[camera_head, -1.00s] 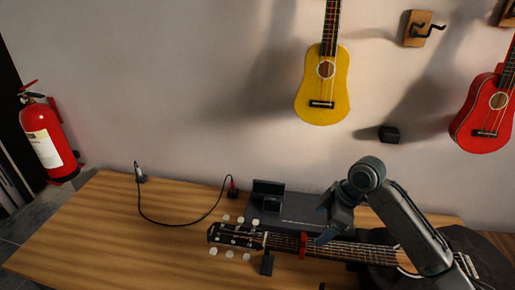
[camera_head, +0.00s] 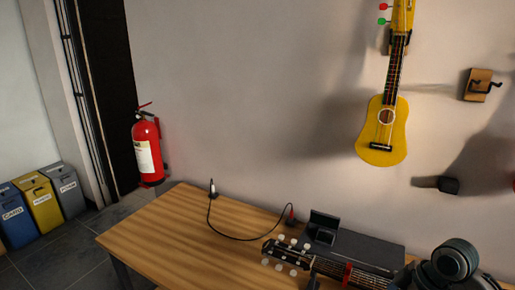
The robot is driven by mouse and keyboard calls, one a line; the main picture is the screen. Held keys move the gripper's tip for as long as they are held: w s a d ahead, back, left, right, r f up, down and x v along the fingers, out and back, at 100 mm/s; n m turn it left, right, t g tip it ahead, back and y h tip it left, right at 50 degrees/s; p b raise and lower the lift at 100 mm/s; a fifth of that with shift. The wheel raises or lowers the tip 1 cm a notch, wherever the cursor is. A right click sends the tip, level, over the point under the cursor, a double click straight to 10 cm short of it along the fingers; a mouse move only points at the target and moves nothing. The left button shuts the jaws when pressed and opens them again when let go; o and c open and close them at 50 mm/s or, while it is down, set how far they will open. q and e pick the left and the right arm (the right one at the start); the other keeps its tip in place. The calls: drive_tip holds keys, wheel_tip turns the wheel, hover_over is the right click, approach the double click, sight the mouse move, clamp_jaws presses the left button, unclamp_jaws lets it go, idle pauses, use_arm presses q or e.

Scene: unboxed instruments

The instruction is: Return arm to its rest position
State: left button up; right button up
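My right arm comes in at the bottom right corner, with its dark round wrist joint in front. My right gripper (camera_head: 403,276) is small and dark at the bottom edge, beside the guitar neck; I cannot tell how its fingers stand. A dark guitar headstock (camera_head: 286,254) with white tuning pegs lies on the wooden table (camera_head: 190,235). A red clamp (camera_head: 347,273) sits across its neck. The guitar's body is out of view. My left gripper is not in view.
A black case (camera_head: 360,250) with a small raised lid lies behind the neck. A thin cable (camera_head: 229,237) with two plugs lies on the table. A yellow ukulele (camera_head: 383,132) hangs on the wall. A fire extinguisher (camera_head: 148,150) and bins (camera_head: 40,203) are left. The table's left part is clear.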

drive_tip(key=s+a+f+m+h, duration=0.1)
drive_tip(key=s+a+f+m, duration=0.45)
drive_tip(key=s+f, duration=0.4)
drive_tip(key=s+a+f+m+t+h, duration=0.1)
drive_tip(key=s+f+m+h, duration=0.15)
drive_tip(key=s, duration=0.35)
drive_tip(key=s+a+f+m+h, duration=0.1)
drive_tip(key=s+m, duration=0.2)
drive_tip(key=s, duration=0.3)
drive_tip(key=d+f+g+b, duration=0.1)
drive_tip(key=d+f, duration=0.2)
drive_tip(key=f, duration=3)
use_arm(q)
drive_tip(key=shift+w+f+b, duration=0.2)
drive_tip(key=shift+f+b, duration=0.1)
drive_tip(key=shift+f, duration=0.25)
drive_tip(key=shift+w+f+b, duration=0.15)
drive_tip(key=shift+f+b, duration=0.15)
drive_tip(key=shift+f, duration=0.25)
use_arm(e)
drive_tip(key=s+d+f+g, duration=0.1)
drive_tip(key=s+f, duration=1.7)
drive_tip(key=shift+s+f, duration=0.15)
drive_tip(key=shift+f, duration=0.1)
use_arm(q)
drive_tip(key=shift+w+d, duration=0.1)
